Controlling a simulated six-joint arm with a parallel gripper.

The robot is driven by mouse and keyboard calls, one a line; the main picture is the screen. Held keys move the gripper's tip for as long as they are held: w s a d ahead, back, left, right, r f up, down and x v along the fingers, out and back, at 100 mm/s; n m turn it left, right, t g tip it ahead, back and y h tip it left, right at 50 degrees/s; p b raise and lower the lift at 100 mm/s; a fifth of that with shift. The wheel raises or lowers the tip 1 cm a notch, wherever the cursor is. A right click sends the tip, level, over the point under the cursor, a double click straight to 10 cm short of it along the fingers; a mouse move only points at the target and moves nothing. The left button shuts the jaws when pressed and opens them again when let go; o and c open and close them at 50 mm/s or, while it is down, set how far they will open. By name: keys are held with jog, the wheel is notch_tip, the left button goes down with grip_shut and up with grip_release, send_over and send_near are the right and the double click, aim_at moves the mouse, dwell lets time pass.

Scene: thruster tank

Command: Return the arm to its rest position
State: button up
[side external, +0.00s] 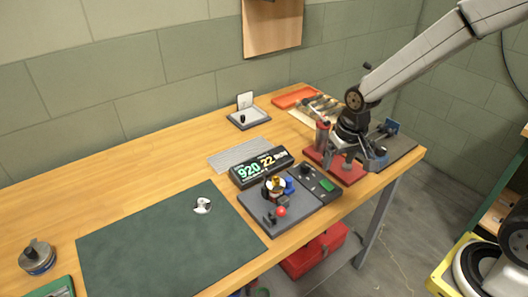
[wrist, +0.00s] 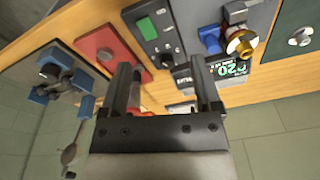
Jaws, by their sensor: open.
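My gripper (side external: 356,158) hangs low over the red plate (side external: 325,163) at the right end of the wooden bench in the side external view. A small grey knob-like part shows by the fingers there; I cannot tell whether they touch it. In the wrist view my gripper (wrist: 160,68) has its two dark fingers spread apart, with nothing held between them. The red plate (wrist: 97,48) lies left of the fingers in that view. My arm reaches in from the upper right.
A lit display (side external: 262,168), a grey board (side external: 262,217) with small fittings and a control box (side external: 321,184) stand left of my gripper. A blue vise-like tool (side external: 389,127) and a red cylinder (side external: 322,135) are close by. The dark green mat (side external: 150,245) is mostly clear.

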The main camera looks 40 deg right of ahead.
jog(key=s+a+n+t, duration=0.1)
jog(key=s+n, duration=0.1)
jog(key=s, duration=0.7)
jog(key=shift+n, duration=0.4)
